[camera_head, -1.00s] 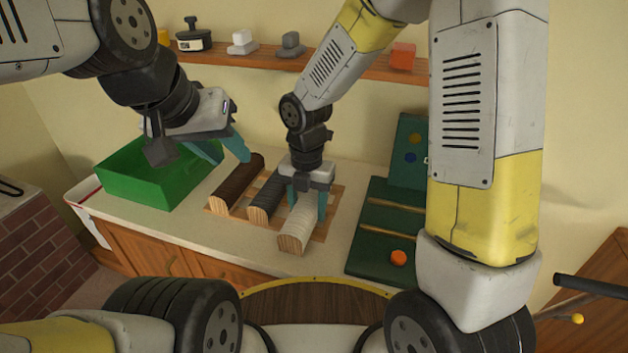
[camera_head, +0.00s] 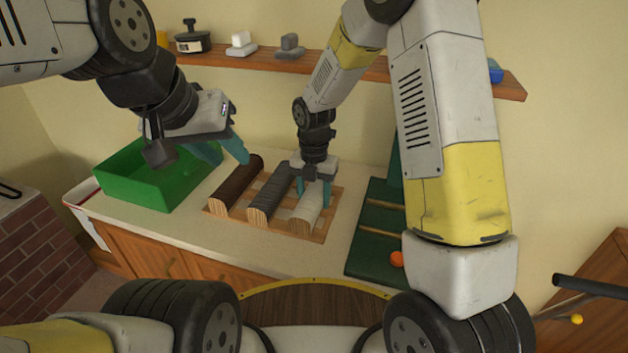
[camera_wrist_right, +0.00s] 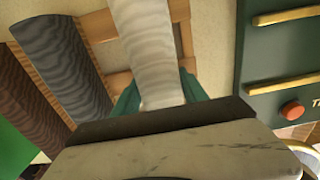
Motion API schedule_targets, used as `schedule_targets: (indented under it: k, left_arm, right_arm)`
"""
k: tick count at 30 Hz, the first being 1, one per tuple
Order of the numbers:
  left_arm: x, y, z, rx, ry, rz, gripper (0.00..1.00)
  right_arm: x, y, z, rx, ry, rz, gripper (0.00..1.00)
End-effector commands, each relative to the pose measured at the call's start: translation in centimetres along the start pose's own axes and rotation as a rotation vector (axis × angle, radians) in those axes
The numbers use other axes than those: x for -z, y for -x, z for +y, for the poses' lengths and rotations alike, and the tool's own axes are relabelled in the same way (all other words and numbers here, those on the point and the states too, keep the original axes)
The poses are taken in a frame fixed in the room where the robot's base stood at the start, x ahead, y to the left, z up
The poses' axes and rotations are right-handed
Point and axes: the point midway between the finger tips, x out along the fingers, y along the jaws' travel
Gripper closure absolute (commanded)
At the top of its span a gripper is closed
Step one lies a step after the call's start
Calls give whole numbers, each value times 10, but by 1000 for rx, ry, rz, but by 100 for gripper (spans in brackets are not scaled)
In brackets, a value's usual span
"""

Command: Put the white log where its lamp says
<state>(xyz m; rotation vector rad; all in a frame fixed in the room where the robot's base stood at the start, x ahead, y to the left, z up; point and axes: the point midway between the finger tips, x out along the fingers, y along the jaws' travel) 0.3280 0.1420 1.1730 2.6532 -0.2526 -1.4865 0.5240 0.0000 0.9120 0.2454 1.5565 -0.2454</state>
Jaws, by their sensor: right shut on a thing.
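My right gripper (camera_head: 312,192) is shut on the white log (camera_head: 306,210), the rightmost of three logs at a wooden rack (camera_head: 325,222). I cannot tell whether the log touches the rack. In the right wrist view the white log (camera_wrist_right: 148,45) runs away between the teal fingers (camera_wrist_right: 158,95). A grey log (camera_head: 270,192) and a dark brown log (camera_head: 237,185) lie to its left on the rack. My left gripper (camera_head: 222,152) is open and empty, above the counter beside the green box. A dark green board (camera_head: 372,235) bears an orange knob (camera_head: 397,259); my right arm hides much of its upright part.
An open green box (camera_head: 135,190) stands at the left of the counter (camera_head: 215,240). A wall shelf (camera_head: 260,60) behind carries a black object (camera_head: 193,38), a white one (camera_head: 241,42) and a grey one (camera_head: 290,44). The counter front is clear.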

Motion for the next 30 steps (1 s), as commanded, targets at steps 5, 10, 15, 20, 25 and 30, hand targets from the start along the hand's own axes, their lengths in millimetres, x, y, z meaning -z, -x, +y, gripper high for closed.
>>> schedule_targets:
  k: [5, 10, 15, 20, 25, 30]
  left_arm:
    - [0, 0, 0, 0, 0, 0, 64]
    - [0, 0, 0, 0, 0, 0, 64]
    - [0, 0, 0, 0, 0, 0, 64]
    - [0, 0, 0, 0, 0, 0, 64]
    - [0, 0, 0, 0, 0, 0, 64]
    - [0, 0, 0, 0, 0, 0, 64]
  right_arm:
    - [0, -2, 0, 0, -1, 0, 100]
    - [0, -3, 0, 1, -1, 0, 27]
    - [0, -2, 0, 0, -1, 0, 27]
    - [0, 1, 0, -1, -1, -1, 27]
    - [-1, 24, 0, -4, -2, -3, 27]
    - [-1, 61, 0, -4, -3, -4, 27]
